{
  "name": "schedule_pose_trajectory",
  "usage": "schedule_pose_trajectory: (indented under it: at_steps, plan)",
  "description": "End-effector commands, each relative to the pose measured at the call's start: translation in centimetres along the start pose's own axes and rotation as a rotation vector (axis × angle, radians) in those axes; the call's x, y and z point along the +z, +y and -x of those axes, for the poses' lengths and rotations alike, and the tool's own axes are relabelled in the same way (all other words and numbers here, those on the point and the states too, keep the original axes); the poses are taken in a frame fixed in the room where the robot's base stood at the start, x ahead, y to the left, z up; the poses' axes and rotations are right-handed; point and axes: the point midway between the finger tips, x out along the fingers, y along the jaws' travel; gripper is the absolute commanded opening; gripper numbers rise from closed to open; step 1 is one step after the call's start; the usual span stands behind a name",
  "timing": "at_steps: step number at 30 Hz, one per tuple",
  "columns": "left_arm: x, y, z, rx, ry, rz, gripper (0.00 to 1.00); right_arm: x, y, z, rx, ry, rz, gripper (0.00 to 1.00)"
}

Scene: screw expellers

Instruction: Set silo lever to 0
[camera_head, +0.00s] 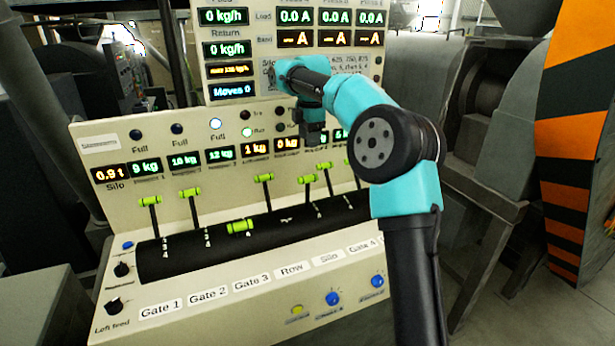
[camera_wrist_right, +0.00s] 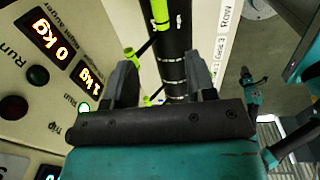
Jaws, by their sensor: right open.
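The silo lever (camera_head: 308,179), judged by its place above the Silo label (camera_head: 327,258), has a lime-green handle on a thin black stem.
Other green levers stand close on both sides, including the Gate 1 lever (camera_head: 148,201) and the Row lever (camera_head: 264,178). The Gate 3 lever (camera_head: 240,226) lies lower. A display panel (camera_head: 230,82) rises behind. Knobs line the console's front.

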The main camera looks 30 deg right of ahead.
Motion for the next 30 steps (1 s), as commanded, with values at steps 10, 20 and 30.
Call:
schedule_pose_trajectory:
  at_steps: [10, 20, 30]
  plan:
    - [0.0, 0.0, 0.0, 0.0, 0.0, 0.0, 0.67, 0.0, -0.1, -6.1, -0.004, -0.001, -0.001, 0.51]
    - [0.0, 0.0, 0.0, 0.0, 0.0, 0.0, 0.67, 0.0, -0.1, -11.5, -0.003, -0.001, 0.0, 0.51]
    - [0.0, 0.0, 0.0, 0.0, 0.0, 0.0, 0.67, 0.0, 0.0, -14.0, -0.001, 0.0, -0.001, 0.51]
